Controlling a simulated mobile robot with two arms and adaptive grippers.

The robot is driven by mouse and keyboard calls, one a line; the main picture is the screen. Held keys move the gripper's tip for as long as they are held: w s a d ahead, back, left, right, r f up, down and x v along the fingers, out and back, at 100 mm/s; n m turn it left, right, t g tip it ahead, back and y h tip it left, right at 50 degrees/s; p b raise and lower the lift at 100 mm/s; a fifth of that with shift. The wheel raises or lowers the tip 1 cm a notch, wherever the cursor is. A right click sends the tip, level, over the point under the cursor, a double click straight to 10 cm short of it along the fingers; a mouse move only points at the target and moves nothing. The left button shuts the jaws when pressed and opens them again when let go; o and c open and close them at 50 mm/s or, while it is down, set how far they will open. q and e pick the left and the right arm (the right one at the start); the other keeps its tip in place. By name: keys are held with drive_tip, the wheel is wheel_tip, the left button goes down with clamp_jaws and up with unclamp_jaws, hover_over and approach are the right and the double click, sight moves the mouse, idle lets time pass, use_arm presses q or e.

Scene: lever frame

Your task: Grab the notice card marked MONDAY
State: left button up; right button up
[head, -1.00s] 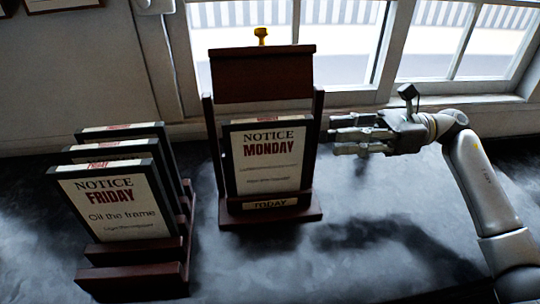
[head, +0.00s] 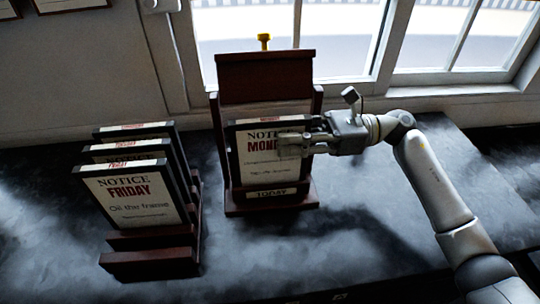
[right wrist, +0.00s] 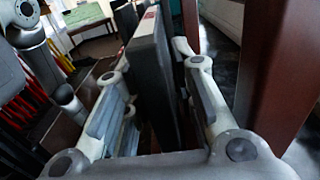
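The MONDAY notice card (head: 258,165) stands upright in a dark frame in the wooden lever stand (head: 265,82), above a TODAY label. My right gripper (head: 288,146) reaches in from the right, and its fingers cover the right part of the word MONDAY. In the right wrist view, the card's dark edge (right wrist: 155,85) stands between the two fingers of the right gripper (right wrist: 152,60). A gap shows between the left finger and the card; the right finger is close to it, and contact is unclear. The gripper looks open. My left gripper is not in view.
A stepped wooden rack (head: 150,260) at the left holds several framed cards, with the FRIDAY card (head: 130,195) in front. A wooden post (right wrist: 280,70) is close at the gripper's right. The dark tabletop (head: 340,240) in front is clear.

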drive_tip(key=shift+a, duration=0.35)
drive_tip(key=shift+d, duration=0.1)
clamp_jaws()
drive_tip(key=shift+r, duration=0.1)
